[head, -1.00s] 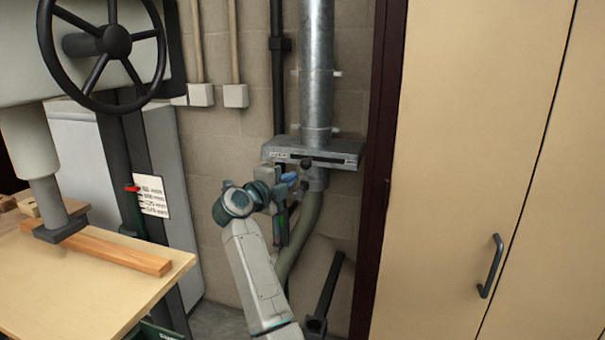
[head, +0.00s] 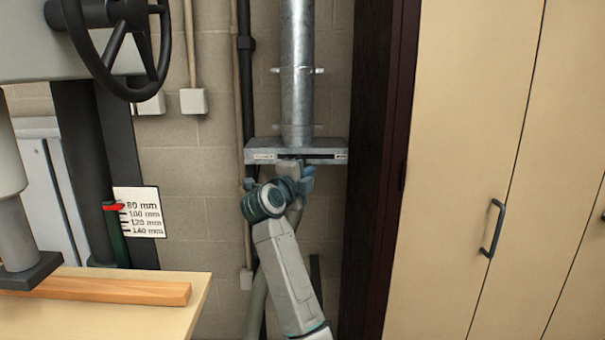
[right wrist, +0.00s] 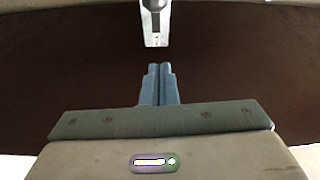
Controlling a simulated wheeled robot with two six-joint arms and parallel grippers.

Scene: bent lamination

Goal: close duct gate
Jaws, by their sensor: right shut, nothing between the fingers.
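The duct gate is a flat grey metal housing (head: 262,151) with a dark slot in its front, set across a round metal duct (head: 298,85). A black knob seen under the slot earlier does not show in the head view; my right arm covers that area. My right gripper (head: 309,172) is just below and in front of the housing. In the right wrist view its blue fingers (right wrist: 160,70) are shut and empty. Beyond their tips, with a gap in the picture, is a metal end with a dark slot (right wrist: 156,38), likely the housing. My left gripper is not in view.
A dark post (head: 378,180) and a tall beige cabinet (head: 465,110) stand to the right. At left are a machine with a black handwheel (head: 115,45) and a bench (head: 170,318) with a wooden strip (head: 120,290). Pipes run down the block wall.

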